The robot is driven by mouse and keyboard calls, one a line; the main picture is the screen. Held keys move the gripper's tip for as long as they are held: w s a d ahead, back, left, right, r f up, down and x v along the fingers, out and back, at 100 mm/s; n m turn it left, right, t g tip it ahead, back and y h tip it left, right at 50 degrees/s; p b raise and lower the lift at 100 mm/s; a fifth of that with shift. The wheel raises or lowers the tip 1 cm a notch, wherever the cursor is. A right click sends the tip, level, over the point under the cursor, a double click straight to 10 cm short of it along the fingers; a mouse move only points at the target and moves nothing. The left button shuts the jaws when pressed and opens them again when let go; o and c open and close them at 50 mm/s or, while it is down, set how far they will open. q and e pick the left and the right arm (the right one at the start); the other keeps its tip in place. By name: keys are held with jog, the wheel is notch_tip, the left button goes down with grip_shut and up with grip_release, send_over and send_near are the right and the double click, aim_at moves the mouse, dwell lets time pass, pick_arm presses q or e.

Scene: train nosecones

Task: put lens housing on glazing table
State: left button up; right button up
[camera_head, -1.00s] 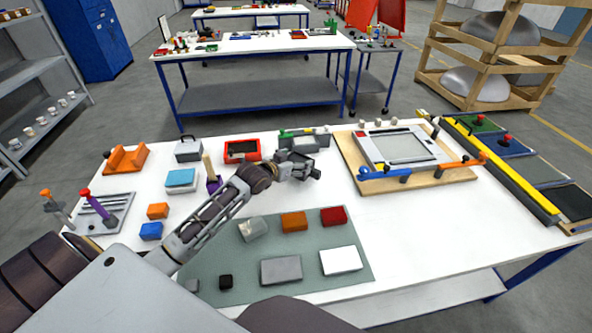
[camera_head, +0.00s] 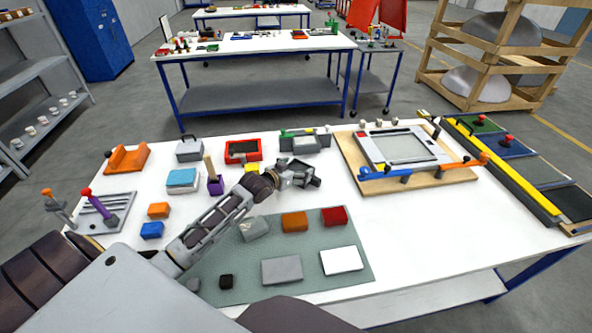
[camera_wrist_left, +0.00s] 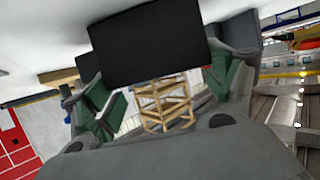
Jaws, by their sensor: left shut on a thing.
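My left gripper (camera_head: 303,178) is shut on a dark block, which I take to be the lens housing (camera_wrist_left: 150,45). In the left wrist view it is a plain black block between the two green-padded fingers. In the head view it is small and mostly hidden by the fingers. The gripper is over the middle of the white-topped table (camera_head: 420,232), which I take to be the glazing table, beyond the grey-green mat. I cannot tell whether the block touches the top. My right gripper is not in view.
A wooden board with a grey frame fixture (camera_head: 363,150) and coloured clamps stands to the right. Behind the gripper are a red tray (camera_head: 229,153) and a grey fixture (camera_head: 284,143). The grey-green mat (camera_head: 306,296) holds several blocks. The table's right front is clear.

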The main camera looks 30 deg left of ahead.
pick_arm(q)
jog(key=o, duration=0.9)
jog(key=shift+f, duration=0.1)
jog(key=shift+s, duration=0.1)
jog(key=v, duration=1.2)
dwell(1.0)
